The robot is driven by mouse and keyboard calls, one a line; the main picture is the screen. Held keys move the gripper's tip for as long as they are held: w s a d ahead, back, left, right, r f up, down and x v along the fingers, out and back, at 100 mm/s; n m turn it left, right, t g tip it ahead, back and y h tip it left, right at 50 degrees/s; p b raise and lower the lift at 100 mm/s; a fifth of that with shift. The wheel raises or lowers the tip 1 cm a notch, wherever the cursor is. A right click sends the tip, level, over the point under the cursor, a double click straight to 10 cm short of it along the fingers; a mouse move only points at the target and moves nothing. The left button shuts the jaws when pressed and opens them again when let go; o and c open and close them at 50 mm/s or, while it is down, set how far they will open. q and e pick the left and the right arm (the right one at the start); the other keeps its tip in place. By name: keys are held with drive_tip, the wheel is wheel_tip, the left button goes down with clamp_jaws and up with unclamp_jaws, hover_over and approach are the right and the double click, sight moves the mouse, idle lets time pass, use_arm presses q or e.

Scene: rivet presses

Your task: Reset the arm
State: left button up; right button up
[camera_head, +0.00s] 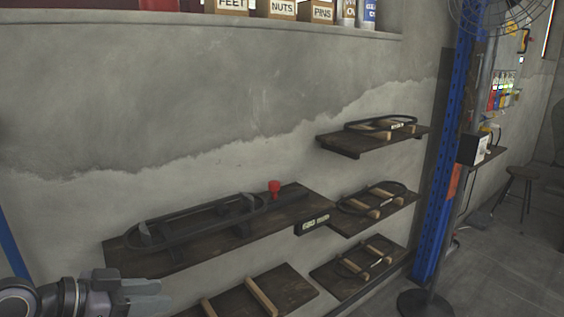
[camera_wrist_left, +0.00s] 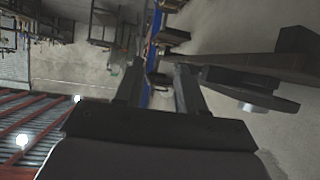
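My left gripper (camera_head: 152,295) is at the lower left of the head view, in front of the wall and below the long shelf. In the left wrist view, the two fingers of the left gripper (camera_wrist_left: 159,82) stand apart with nothing held between them. My right gripper is in neither view.
A long dark shelf (camera_head: 190,255) holds a black rail loop (camera_head: 195,222) and a red knob (camera_head: 274,188). Smaller shelves carry wooden-handled items, such as the upper right shelf (camera_head: 350,142). A blue post (camera_head: 447,140) and a stool (camera_head: 518,180) stand at right. Open floor shows there.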

use_arm(q)
drive_tip(key=s+d+f+n+t+y, duration=0.1)
drive_tip(key=s+f+n+y, duration=0.15)
drive_tip(key=f, duration=0.55)
drive_tip(key=s+d+f+n+t+y, duration=0.1)
drive_tip(key=s+f+n, duration=0.15)
drive_tip(key=f, duration=0.65)
drive_tip(key=s+f+n+y, duration=0.2)
drive_tip(key=s+f+y, duration=0.1)
drive_tip(key=s+f, duration=0.7)
drive_tip(key=s, duration=0.3)
drive_tip(key=shift+s, duration=0.25)
